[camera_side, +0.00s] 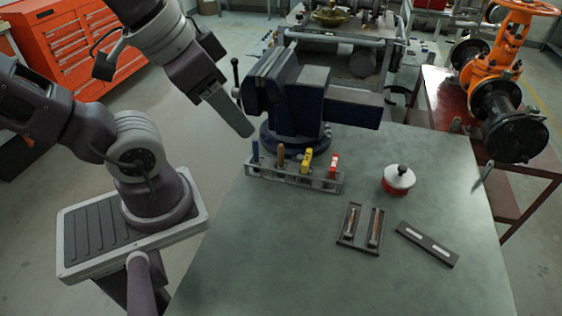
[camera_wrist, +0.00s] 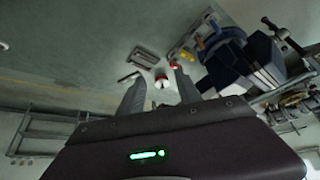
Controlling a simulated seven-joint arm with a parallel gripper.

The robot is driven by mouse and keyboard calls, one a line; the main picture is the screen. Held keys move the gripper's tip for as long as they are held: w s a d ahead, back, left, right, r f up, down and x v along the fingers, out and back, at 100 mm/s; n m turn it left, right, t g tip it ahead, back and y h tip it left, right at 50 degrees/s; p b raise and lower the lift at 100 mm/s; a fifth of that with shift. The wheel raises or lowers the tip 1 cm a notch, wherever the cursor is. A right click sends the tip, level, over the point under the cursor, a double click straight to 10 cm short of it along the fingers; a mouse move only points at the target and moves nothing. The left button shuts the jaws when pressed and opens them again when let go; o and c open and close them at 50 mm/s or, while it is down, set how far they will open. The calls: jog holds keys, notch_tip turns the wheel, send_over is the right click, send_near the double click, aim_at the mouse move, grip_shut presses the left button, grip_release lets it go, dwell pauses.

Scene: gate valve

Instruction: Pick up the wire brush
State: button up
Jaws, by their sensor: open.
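No wire brush can be told for certain. A tool rack (camera_side: 293,178) near the vise holds upright handles: a blue one (camera_side: 255,152), a brown one (camera_side: 281,156), a yellow one (camera_side: 306,160) and a red one (camera_side: 333,162). What their lower ends are is hidden. A dark tray (camera_side: 360,240) on the bench holds two slim brownish pieces, too small to identify. My gripper (camera_side: 243,128) is in the air left of the vise, above the rack and apart from it. In the wrist view my gripper (camera_wrist: 158,72) has its two fingers spread, with nothing between them.
A blue bench vise (camera_side: 290,95) stands behind the rack, close to my gripper. A red-and-white lidded pot (camera_side: 398,180) and a dark flat block (camera_side: 428,244) are on the bench (camera_side: 260,250). An orange valve (camera_side: 492,60) stands at right. The front of the bench is clear.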

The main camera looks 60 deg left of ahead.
jog(key=m+g, duration=0.6)
jog(key=m, duration=1.2)
send_over(281, 145)
jog(key=f, duration=1.8)
jog(key=shift+w+f, duration=0.25)
jog(key=shift+w, duration=0.15)
jog(key=f, duration=0.7)
jog(key=shift+s, duration=0.4)
grip_shut()
